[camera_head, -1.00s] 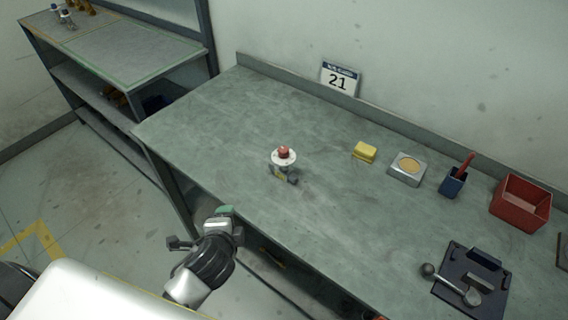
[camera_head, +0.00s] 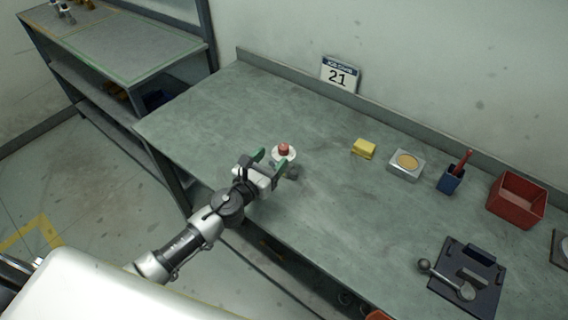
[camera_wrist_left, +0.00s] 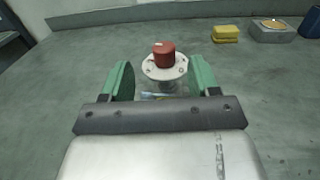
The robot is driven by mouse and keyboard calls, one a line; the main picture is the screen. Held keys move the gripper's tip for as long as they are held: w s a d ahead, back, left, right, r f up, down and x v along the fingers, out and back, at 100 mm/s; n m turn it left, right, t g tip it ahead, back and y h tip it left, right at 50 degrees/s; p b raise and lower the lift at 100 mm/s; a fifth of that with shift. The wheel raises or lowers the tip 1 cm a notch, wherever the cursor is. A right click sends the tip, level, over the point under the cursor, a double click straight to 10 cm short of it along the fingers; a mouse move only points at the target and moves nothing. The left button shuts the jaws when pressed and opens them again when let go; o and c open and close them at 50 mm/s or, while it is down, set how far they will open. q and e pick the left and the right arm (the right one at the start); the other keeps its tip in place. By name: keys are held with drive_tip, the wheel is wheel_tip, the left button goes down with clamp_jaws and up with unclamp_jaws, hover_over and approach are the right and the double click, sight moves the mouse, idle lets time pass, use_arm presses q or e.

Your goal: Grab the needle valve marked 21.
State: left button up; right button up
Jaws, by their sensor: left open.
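The needle valve (camera_head: 283,152) stands on the grey-green workbench, with a red knob on a white round flange. It also shows in the left wrist view (camera_wrist_left: 165,63), straight ahead between the fingers, its lower body partly hidden by my gripper. A sign marked 21 (camera_head: 339,76) stands against the wall behind the bench. My left gripper (camera_head: 273,164) is open, its green-padded fingers close to the valve on its near side. In the left wrist view the left gripper (camera_wrist_left: 160,85) has a finger to each side of the valve's line, with visible gaps. My right gripper is not in view.
On the workbench (camera_head: 205,125) to the right are a yellow block (camera_head: 363,149), a metal box with a tan disc (camera_head: 406,164), a blue cup (camera_head: 451,180), a red bin (camera_head: 517,200) and a dark fixture (camera_head: 467,277). The bench left of the valve is clear.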

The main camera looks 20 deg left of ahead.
sight(281, 149)
use_arm(q)
drive_tip(key=x, duration=0.3)
drive_tip(key=p+x, duration=0.1)
drive_tip(key=x, duration=0.1)
drive_tip(key=shift+d+r, duration=0.25)
drive_tip(key=shift+w, duration=0.25)
drive_tip(key=shift+s, duration=0.1)
drive_tip(key=c, duration=0.3)
clamp_jaws()
